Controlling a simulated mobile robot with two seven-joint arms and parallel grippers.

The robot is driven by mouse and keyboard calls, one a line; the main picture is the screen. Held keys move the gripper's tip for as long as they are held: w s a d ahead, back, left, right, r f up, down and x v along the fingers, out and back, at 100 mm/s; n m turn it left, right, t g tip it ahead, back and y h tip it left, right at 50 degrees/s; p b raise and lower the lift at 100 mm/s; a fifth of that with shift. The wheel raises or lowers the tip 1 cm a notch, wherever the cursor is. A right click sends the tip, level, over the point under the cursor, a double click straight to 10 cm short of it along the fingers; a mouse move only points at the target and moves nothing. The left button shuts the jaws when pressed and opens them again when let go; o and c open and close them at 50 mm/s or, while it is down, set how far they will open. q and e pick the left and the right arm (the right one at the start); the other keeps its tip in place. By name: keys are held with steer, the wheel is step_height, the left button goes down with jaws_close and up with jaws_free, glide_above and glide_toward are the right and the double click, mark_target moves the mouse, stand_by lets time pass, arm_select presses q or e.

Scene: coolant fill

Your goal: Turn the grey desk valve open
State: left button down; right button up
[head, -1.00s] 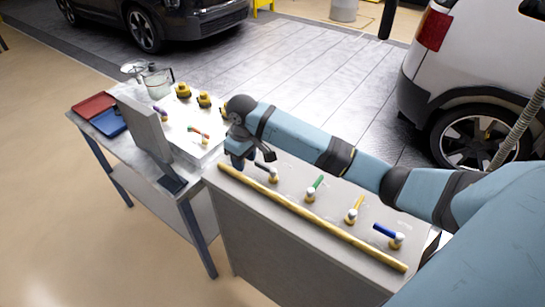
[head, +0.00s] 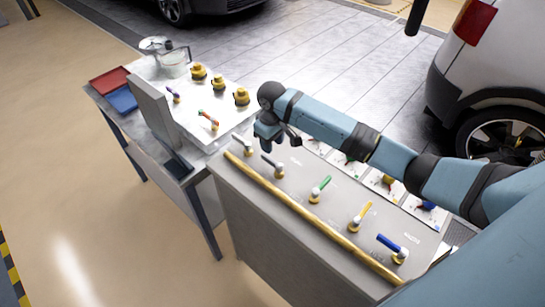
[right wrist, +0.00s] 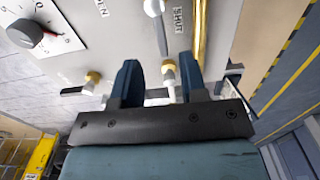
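The grey desk valve (head: 278,171) stands on the desk top near its far left end, with a dark grey lever on a brass base. A paler-levered valve (head: 244,149) stands to its left. My right gripper (head: 266,143) is in the air over the desk's left end, just above and behind these two. In the right wrist view its fingers (right wrist: 158,80) are spread, with a brass-and-white valve (right wrist: 168,70) showing between and beyond them. I cannot tell whether they touch it. My left gripper is not in view.
Valves with green (head: 320,188), yellow (head: 361,216) and blue (head: 393,247) levers stand farther right. A brass rail (head: 310,217) runs along the desk's front edge. A side table carries a red tray (head: 110,78) and several yellow caps. A dial (right wrist: 25,33) shows in the right wrist view.

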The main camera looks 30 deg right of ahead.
mark_target(272, 160)
step_height(272, 160, down, 8)
steer(key=shift+d+p, duration=0.1)
steer(key=shift+p, duration=0.3)
steer(key=shift+c, duration=0.4)
jaws_close()
